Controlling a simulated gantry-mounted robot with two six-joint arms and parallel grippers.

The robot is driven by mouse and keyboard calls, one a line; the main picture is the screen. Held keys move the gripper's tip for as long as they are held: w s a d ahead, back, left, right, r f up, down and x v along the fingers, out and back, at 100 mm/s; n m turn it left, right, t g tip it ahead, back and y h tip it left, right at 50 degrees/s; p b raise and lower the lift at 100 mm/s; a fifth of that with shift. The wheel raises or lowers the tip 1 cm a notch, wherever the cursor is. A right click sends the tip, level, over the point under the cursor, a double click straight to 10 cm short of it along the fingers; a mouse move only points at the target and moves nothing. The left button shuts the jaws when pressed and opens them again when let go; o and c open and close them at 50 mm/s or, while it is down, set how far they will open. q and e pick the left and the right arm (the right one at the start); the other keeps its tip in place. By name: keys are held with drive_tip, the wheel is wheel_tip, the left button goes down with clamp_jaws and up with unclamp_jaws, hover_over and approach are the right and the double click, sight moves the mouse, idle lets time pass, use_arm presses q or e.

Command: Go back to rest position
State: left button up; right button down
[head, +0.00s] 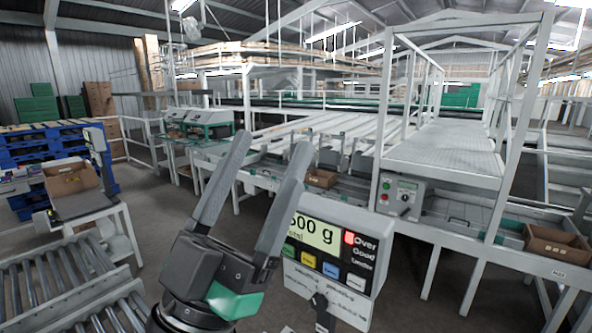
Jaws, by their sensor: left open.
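My left gripper (262,152) rises from the bottom centre of the head view. Its two grey fingers point up and stand wide apart, with nothing between them. Its dark body has a green part low on the right side. My right gripper is not in the head view.
A scale display (322,240) reading "500 g" in part stands just right of my left gripper, partly hidden by it. A roller conveyor (60,285) lies at lower left, with an open cardboard box (72,180) on a stand behind it. Sorting lines with railings fill the back.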

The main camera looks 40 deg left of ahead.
use_arm(q)
drive_tip(key=d+h, duration=0.1)
drive_tip(key=h, duration=0.1)
drive_tip(key=d+m+h, duration=0.1)
drive_tip(key=d+h, duration=0.2)
drive_tip(key=shift+s+d+r+m+h, duration=0.2)
drive_tip(key=shift+d+r+m+h, duration=0.1)
drive_tip(key=shift+r+h, duration=0.1)
drive_tip(key=shift+a, duration=0.1)
wheel_tip(320, 180, up, 44)
drive_tip(key=p, duration=4.3)
drive_tip(key=shift+f+p, duration=0.2)
drive_tip(key=shift+p, duration=0.2)
